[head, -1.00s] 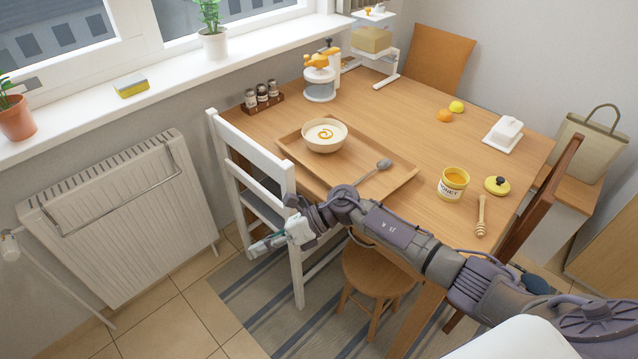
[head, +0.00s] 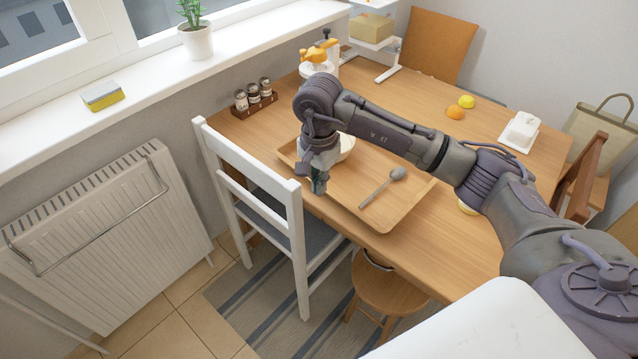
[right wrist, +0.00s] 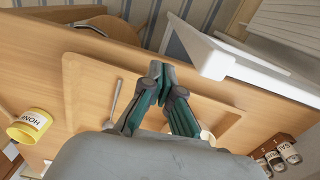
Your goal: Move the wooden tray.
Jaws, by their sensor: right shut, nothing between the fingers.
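The wooden tray (head: 345,190) lies flat on the table near its front edge, with a spoon (head: 383,187) and a cream bowl (head: 347,147) on it. My arm and hand hide much of the bowl and the tray's left part. My right gripper (head: 318,187) points down at the tray's front left edge, its fingers shut with nothing between them. In the right wrist view, the gripper (right wrist: 172,72) shows in front of the tray (right wrist: 88,85), with its tips near the tray's table-edge rim. Whether they touch it cannot be told. My left gripper is not in view.
A white chair (head: 250,195) stands close at the table's left front, near my gripper. A stool (head: 390,290) is below the front edge.

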